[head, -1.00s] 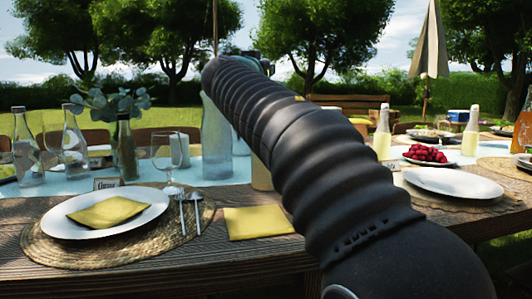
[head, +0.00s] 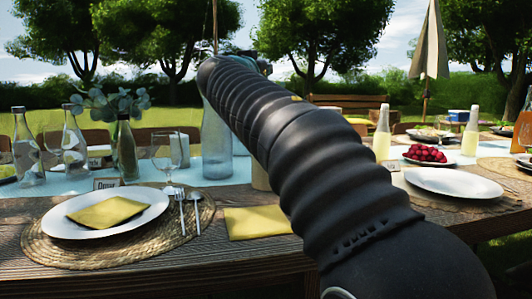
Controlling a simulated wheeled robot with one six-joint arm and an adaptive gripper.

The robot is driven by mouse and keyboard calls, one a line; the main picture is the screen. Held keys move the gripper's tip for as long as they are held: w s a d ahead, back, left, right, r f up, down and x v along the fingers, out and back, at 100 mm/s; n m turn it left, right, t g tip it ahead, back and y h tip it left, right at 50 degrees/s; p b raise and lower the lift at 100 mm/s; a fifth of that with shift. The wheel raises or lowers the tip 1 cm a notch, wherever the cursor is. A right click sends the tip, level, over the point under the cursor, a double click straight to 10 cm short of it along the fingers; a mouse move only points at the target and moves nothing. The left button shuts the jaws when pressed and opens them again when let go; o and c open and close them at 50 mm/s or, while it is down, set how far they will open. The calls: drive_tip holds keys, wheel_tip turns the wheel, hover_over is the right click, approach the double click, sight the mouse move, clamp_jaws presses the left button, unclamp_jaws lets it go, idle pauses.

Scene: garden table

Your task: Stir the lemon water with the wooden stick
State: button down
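A tall clear bluish glass vessel (head: 216,150) stands on the table behind my arm, and the arm hides its upper right part. I cannot tell whether it holds the lemon water. A thin brown upright stick or pole (head: 215,22) shows above the end of my arm. Its lower end is hidden, so I cannot tell whether it is the wooden stick in my grip or something in the background. My arm reaches up and away to the left. Only small dark parts show at its far end, and my gripper's fingers cannot be made out.
A white plate with a yellow napkin (head: 107,212), a wine glass (head: 165,153), glass bottles (head: 73,148) and a vase stand left. A folded yellow napkin (head: 256,223) lies in front. Raspberries (head: 424,154), pale bottles (head: 382,133) and a plate (head: 454,183) are right.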

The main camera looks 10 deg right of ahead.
drive_tip(key=shift+s+a, duration=0.45)
drive_tip(key=shift+s+d, duration=0.7)
drive_tip(key=shift+w+d, duration=0.1)
drive_tip(key=shift+d, duration=0.05)
drive_tip(key=shift+x, duration=0.8)
drive_tip(key=shift+f, duration=0.15)
